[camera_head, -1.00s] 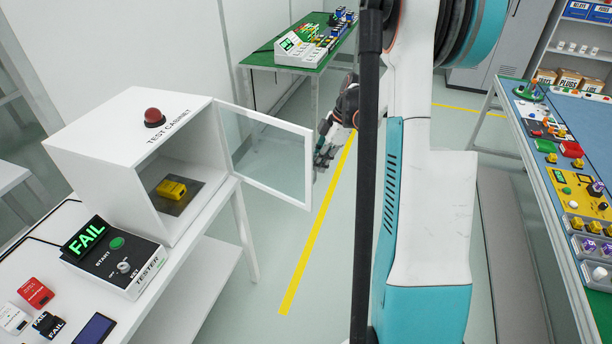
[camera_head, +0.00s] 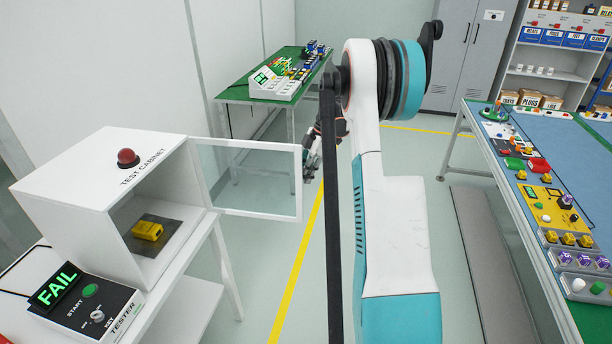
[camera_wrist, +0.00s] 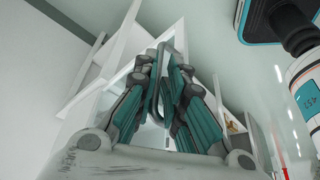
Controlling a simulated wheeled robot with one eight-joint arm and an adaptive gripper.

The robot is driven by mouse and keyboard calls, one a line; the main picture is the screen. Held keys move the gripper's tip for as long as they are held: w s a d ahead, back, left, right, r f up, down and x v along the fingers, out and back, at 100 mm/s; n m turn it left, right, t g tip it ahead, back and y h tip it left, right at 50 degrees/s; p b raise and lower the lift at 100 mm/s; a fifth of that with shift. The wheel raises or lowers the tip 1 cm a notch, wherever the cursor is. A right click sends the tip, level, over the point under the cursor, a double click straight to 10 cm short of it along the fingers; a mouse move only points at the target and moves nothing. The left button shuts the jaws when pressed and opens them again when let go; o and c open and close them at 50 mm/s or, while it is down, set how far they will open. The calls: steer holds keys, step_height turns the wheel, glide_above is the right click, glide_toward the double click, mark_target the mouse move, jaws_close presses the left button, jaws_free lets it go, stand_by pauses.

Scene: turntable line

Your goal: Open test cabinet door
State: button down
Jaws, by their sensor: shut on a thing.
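The white test cabinet (camera_head: 72,192) stands at the left with its front open. Its glazed door (camera_head: 298,190) stands wide open, reaching out to the right from the cabinet's far front edge. A yellow part (camera_head: 148,230) lies on a dark plate inside. My gripper (camera_head: 311,166) is at the door's free edge, partly hidden behind my arm. In the wrist view, my gripper (camera_wrist: 170,85) has its fingers closed around the grey loop handle (camera_wrist: 165,52), with the white door frame behind it.
The tester (camera_head: 88,306), showing FAIL, sits in front of the cabinet. A green-topped table (camera_head: 232,94) stands behind the door. A long blue-topped workbench (camera_head: 525,125) runs along the right.

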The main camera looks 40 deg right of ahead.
steer(key=shift+w+a+r, duration=0.1)
steer(key=shift+w+a, duration=0.25)
steer(key=shift+a, duration=0.1)
steer(key=c, duration=1.7)
jaws_free()
steer(key=shift+w+a, duration=0.1)
steer(key=shift+a, duration=0.05)
steer(key=shift+d+v, duration=0.15)
steer(key=shift+v, duration=2.85)
steer(key=shift+d+v, duration=0.2)
steer(key=shift+v, duration=2.85)
